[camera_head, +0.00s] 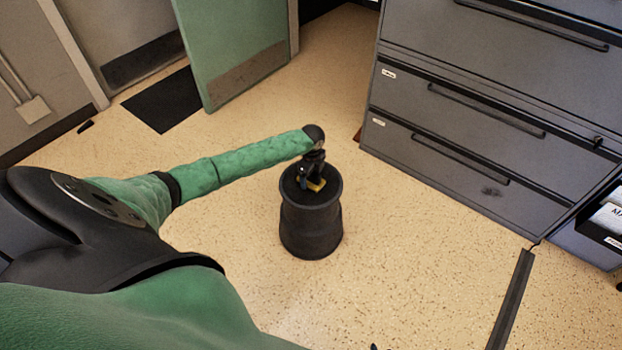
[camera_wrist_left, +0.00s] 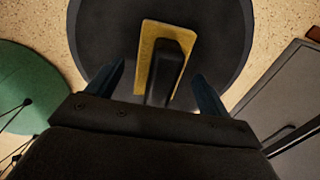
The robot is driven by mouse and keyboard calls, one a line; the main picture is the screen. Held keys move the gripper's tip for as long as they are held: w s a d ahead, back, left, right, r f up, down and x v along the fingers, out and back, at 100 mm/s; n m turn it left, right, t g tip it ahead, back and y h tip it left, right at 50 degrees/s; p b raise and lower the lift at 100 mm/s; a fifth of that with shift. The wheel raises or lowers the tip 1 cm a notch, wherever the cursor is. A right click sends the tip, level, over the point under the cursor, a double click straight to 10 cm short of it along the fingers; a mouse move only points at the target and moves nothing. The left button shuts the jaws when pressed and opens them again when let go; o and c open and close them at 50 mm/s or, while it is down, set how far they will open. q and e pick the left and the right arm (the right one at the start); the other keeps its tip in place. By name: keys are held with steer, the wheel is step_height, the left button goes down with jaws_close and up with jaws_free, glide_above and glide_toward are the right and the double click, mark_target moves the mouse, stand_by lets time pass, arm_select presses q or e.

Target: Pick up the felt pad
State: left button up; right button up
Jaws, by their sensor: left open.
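The felt pad (camera_head: 319,186) is a flat yellow piece on top of a round black stand (camera_head: 311,230). In the left wrist view the felt pad (camera_wrist_left: 147,58) is a yellow rectangle with a black block on it. My left gripper (camera_head: 312,176) is over the stand's top, close to the pad, and hides part of it in the head view. In the left wrist view its two fingers (camera_wrist_left: 159,82) are apart, one on each side of the pad, with gaps beside it. I cannot tell how far above the stand the fingertips are. My right gripper is not in view.
Grey filing drawers (camera_head: 480,110) stand behind and right of the stand. A green door (camera_head: 235,50) and a dark floor mat (camera_head: 165,100) are at the back left. A bin with papers (camera_head: 605,225) is at the right edge. The speckled floor around the stand is clear.

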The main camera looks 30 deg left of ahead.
mark_target(314, 173)
arm_select(q)
steer(key=shift+f, duration=0.6)
steer(key=c, duration=1.1)
steer(key=shift+r, duration=0.15)
steer(key=shift+r, duration=0.3)
steer(key=r, duration=0.2)
steer(key=d+r, duration=0.1)
steer(key=shift+w+r, duration=0.15)
steer(key=shift+r, duration=0.25)
steer(key=w+d+r, duration=0.2)
steer(key=d+r, duration=0.4)
steer(key=d, duration=0.4)
steer(key=shift+d+r, duration=0.2)
steer(key=shift+w, duration=0.1)
